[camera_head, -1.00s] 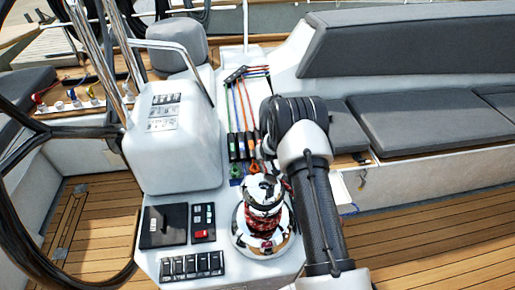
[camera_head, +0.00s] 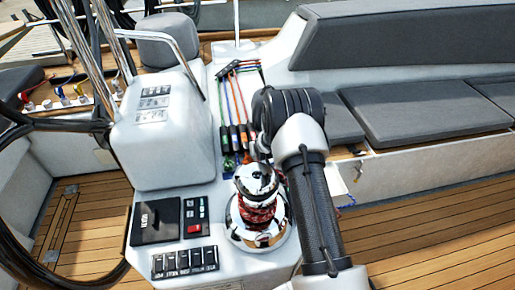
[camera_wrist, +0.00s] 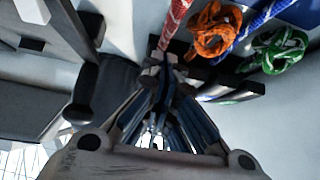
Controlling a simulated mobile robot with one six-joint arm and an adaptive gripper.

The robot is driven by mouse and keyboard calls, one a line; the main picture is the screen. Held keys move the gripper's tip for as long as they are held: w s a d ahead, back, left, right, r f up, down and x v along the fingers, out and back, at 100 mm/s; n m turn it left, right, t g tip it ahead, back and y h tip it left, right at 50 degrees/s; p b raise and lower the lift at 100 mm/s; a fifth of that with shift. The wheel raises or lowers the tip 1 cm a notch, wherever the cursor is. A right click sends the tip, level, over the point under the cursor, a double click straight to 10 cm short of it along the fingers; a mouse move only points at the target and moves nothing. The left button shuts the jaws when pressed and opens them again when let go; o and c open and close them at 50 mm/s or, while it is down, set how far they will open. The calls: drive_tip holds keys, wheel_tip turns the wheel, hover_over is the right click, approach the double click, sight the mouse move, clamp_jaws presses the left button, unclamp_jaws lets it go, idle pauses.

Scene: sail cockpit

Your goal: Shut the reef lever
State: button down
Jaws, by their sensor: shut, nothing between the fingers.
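A row of dark rope-clutch levers (camera_head: 234,137) stands on the white console behind the chrome winch. Blue, green, orange and red lines run back from it. The labels are too small to read, so I cannot tell which is the reef lever. My gripper (camera_wrist: 160,62) is shut and empty in the wrist view, its tips close to a red-and-white line (camera_wrist: 176,22). A dark lever-like bar (camera_wrist: 243,89) is right of the fingers; I cannot tell whether they touch. In the head view my arm hides most of the gripper and the right end of the row.
The chrome winch (camera_head: 256,230) with red line stands just in front of the clutches. Coiled orange line (camera_wrist: 213,30) and green line (camera_wrist: 280,50) lie close to the gripper. Switch panels (camera_head: 185,262) are at front left. Grey-cushioned seats (camera_head: 425,105) are at right.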

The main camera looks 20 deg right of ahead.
drive_tip(key=v, duration=0.7)
drive_tip(key=shift+s+r, duration=0.15)
drive_tip(key=shift+s, duration=0.05)
